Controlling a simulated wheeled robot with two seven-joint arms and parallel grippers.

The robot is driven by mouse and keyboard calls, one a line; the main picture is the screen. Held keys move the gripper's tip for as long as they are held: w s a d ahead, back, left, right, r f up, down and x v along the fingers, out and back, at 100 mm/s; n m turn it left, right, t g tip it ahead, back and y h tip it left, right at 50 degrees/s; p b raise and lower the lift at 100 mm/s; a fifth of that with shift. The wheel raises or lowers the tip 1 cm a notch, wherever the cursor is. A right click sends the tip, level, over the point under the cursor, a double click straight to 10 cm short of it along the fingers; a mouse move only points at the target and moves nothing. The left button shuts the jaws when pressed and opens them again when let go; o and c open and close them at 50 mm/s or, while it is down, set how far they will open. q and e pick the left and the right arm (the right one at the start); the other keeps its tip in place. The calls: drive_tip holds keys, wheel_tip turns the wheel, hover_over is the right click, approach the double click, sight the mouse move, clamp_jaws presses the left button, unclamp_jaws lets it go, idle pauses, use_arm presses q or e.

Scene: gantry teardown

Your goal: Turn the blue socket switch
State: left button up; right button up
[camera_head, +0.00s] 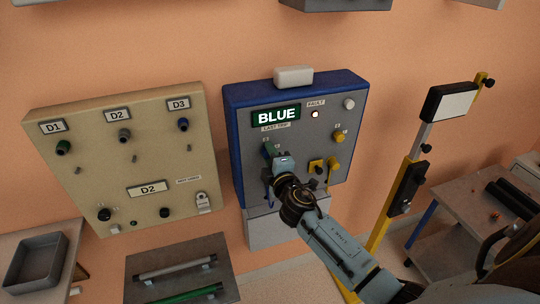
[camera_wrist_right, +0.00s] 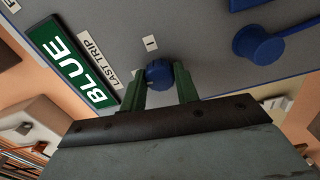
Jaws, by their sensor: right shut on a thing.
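The blue-framed panel (camera_head: 231,115) stands against the wall, with a green sign reading BLUE and LAST TRIP. My right gripper (camera_head: 269,153) reaches its grey face at the left, below the sign. In the right wrist view, my right gripper (camera_wrist_right: 160,78) has its two green fingers on either side of a small round blue knob (camera_wrist_right: 159,72), shut on it. A small label with a single mark sits beside the knob. A blue capped socket (camera_wrist_right: 260,46) lies apart from the fingers. In the head view the gripper hides the knob. My left gripper is not in view.
A yellow knob (camera_head: 338,136) and yellow sockets (camera_head: 318,165) are on the panel's right side. A beige panel (camera_head: 90,128) marked D1, D2, D3 stands at left. A yellow post (camera_head: 398,205) with a white screen stands at right. A grey tray (camera_head: 36,262) is at lower left.

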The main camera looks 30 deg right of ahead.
drive_tip(key=shift+n, duration=0.6)
drive_tip(key=o, duration=1)
drive_tip(key=shift+s, duration=0.15)
drive_tip(key=b+v, duration=0.1)
drive_tip(key=v, duration=1.2)
drive_tip(key=shift+s, duration=0.1)
